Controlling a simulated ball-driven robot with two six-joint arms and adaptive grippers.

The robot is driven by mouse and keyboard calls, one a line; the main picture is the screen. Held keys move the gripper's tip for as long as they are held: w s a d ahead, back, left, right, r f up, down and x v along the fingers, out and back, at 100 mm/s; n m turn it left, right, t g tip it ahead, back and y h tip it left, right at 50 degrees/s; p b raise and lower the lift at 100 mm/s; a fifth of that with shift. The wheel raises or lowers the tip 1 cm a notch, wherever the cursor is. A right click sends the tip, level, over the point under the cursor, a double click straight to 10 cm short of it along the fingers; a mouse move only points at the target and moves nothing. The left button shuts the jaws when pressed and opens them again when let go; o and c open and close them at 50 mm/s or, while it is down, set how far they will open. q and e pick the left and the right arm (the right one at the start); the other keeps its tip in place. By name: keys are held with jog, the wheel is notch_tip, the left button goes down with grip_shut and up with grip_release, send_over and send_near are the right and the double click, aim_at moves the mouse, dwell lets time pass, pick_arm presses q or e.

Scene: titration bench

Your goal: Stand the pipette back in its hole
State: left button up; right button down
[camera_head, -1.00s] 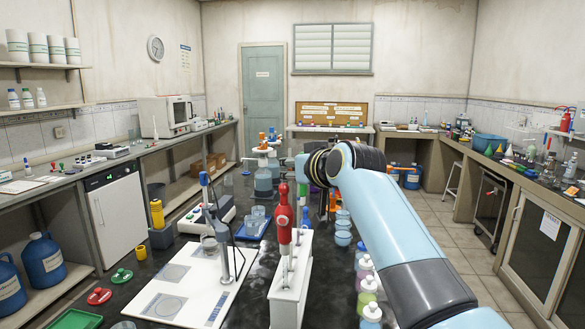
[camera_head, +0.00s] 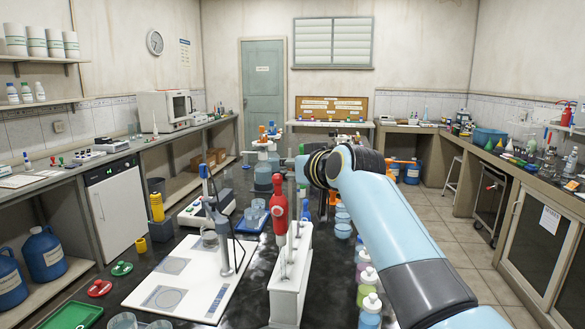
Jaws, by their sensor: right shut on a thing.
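The red pipette (camera_head: 279,212) is roughly upright over the white rack (camera_head: 290,290), with its thin pale lower end in front of the rack's top. Whether that tip is inside a hole or just above one I cannot tell. My right gripper (camera_head: 297,166) is at the end of the blue arm, close to the pipette's upper end. It is shut on the pipette, but its fingers are small and mostly hidden by my wrist, so the contact is unclear. A blue pipette (camera_head: 305,209) stands at the rack's far end. My left gripper is out of view.
Glass beakers (camera_head: 124,321) are at the front left.

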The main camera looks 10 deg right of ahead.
jog(key=shift+f, duration=0.1)
dwell(0.5)
jog(key=shift+f+b, duration=1.75)
jog(key=shift+f, duration=1.3)
jog(key=shift+f+b, duration=0.9)
jog(key=shift+f, duration=0.55)
jog(key=c, duration=1.4)
grip_release()
jog(key=shift+w+d, duration=0.1)
send_near(291, 208)
jog(key=v, duration=0.2)
jog(key=shift+s+d+r, duration=0.1)
jog(key=shift+s+d, duration=0.1)
jog(key=shift+s, duration=0.15)
